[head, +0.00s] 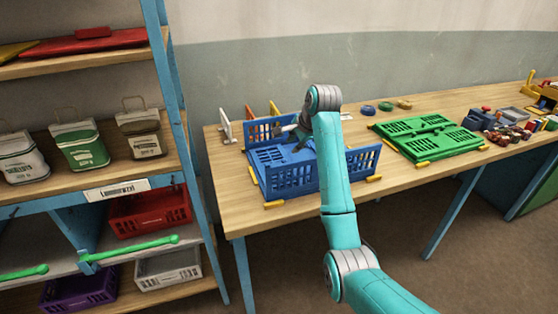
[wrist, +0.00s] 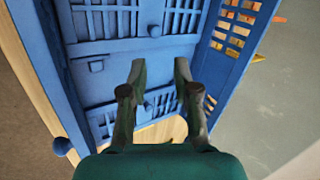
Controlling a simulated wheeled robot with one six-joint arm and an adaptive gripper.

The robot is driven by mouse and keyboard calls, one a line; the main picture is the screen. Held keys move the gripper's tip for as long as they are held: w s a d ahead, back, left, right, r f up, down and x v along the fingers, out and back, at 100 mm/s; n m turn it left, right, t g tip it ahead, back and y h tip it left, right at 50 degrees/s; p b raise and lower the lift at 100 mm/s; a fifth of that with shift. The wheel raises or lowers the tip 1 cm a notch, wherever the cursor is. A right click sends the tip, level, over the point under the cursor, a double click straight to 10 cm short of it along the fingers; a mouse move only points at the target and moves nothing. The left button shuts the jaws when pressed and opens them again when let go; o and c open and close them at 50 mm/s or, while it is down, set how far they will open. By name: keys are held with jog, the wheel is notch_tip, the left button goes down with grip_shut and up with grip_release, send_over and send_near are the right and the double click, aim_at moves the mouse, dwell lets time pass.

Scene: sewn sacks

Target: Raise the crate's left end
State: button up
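The blue folding crate (head: 290,182) stands on the wooden table. Its near long wall and its far wall (head: 262,130) are upright, and a wall shows at its right end (head: 364,160). At the left a slotted panel (head: 268,156) appears to lie folded down inside; my arm hides part of the interior. My gripper (head: 290,131) is over the crate's inside, towards the far wall. In the wrist view my gripper (wrist: 158,75) has its two fingers apart with nothing between them, over blue slotted panels (wrist: 110,55). Whether the fingertips touch the panel I cannot tell.
A folded green crate (head: 425,137) lies to the right, with yellow blocks at its edges. Small parts (head: 508,130) crowd the table further right. A shelf (head: 95,180) with sacks (head: 78,146) and bins stands close on the left. Upright dividers (head: 226,126) stand behind the crate.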

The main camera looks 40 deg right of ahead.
aim_at(285, 160)
jog(key=x, duration=1)
jog(key=shift+s+f, duration=0.15)
jog(key=shift+f, duration=0.3)
jog(key=shift+c, duration=0.2)
grip_shut()
